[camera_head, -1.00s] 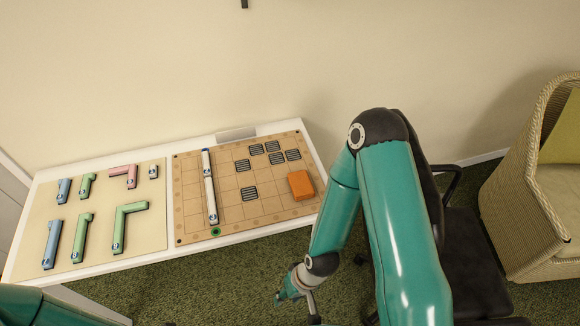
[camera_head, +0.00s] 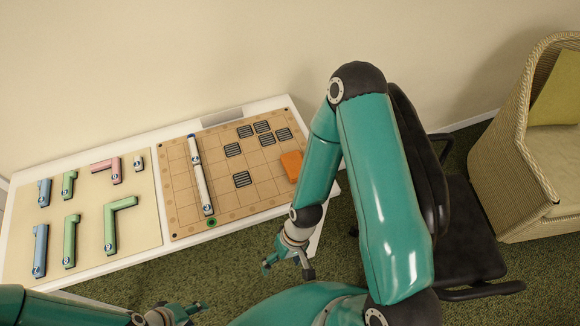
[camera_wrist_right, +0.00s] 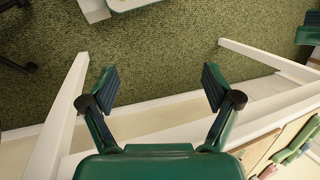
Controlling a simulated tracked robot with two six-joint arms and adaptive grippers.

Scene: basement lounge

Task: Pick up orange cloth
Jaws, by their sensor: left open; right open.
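The orange cloth (camera_head: 292,165) is a small folded block at the right edge of the tan grid board (camera_head: 240,208) on the white table. My right gripper (camera_head: 287,268) is open and empty in front of the table's right end, below and to the left of the cloth in the head view. It also shows open in the right wrist view (camera_wrist_right: 160,85), with carpet and white table parts beyond it; the cloth is not seen there. My left gripper (camera_head: 180,312) is open at the bottom edge of the head view, in front of the table and far from the cloth.
Blue, green and pink pieces (camera_head: 110,222) lie on a beige mat at left. A black chair (camera_head: 470,235) and wicker armchair (camera_head: 510,170) stand at right.

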